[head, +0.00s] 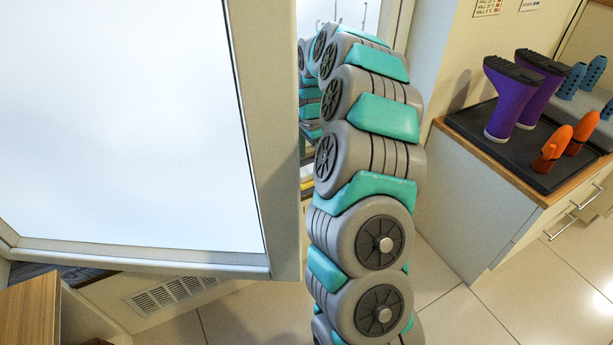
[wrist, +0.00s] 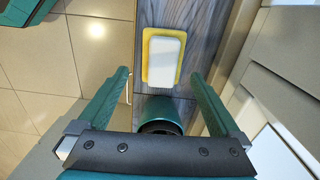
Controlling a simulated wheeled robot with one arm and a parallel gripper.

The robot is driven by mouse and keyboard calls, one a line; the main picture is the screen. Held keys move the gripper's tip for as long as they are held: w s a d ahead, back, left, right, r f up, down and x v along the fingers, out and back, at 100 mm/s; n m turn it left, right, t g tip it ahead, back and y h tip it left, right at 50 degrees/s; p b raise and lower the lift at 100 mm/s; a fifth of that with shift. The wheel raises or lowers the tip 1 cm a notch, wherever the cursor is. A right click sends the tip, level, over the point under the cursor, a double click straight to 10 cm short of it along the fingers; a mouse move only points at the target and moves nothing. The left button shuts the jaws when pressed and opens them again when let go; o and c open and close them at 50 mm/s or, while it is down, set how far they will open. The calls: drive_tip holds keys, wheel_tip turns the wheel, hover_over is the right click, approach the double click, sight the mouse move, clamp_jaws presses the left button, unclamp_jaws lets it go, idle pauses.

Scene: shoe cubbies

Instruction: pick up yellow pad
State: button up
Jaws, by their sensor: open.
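The yellow pad (wrist: 146,52) lies on a grey wood-grain surface in the upper middle of the wrist view. A white rounded block covers most of its face, so mainly a yellow border shows. My gripper (wrist: 159,76) is open, its two green fingers spread to the left and right below the pad in the picture. Nothing is held between the fingertips. In the head view my arm reaches back past a door frame, and neither the gripper nor the pad can be made out there.
A dark green cylinder (wrist: 160,114) shows between the finger bases. A large white-panelled door (head: 130,125) stands left of my arm. Purple boots (head: 508,98) and orange shoe forms (head: 552,150) stand on a black tray at right. Tiled floor lies left of the wood-grain surface.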

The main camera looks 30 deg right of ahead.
sight(309, 169)
drive_tip(key=f, duration=0.5)
drive_tip(key=shift+w+a+f+p, duration=0.15)
drive_tip(key=shift+a+f+p, duration=0.05)
drive_tip(key=shift+f+p, duration=0.15)
drive_tip(key=shift+c, duration=0.2)
drive_tip(key=c, duration=1.1)
drive_tip(key=shift+r, duration=1.65)
drive_tip(key=shift+s+r+b, duration=0.15)
drive_tip(key=shift+s+b, duration=0.05)
drive_tip(key=shift+b, duration=0.1)
drive_tip(key=s+a, duration=0.1)
drive_tip(key=s, duration=0.4)
drive_tip(key=s+a+r+b, duration=0.1)
drive_tip(key=s, duration=0.4)
drive_tip(key=s+a, duration=0.1)
drive_tip(key=s, duration=0.4)
drive_tip(key=shift+s+a+r, duration=0.1)
drive_tip(key=shift+a+r, duration=0.1)
drive_tip(key=shift+a, duration=0.05)
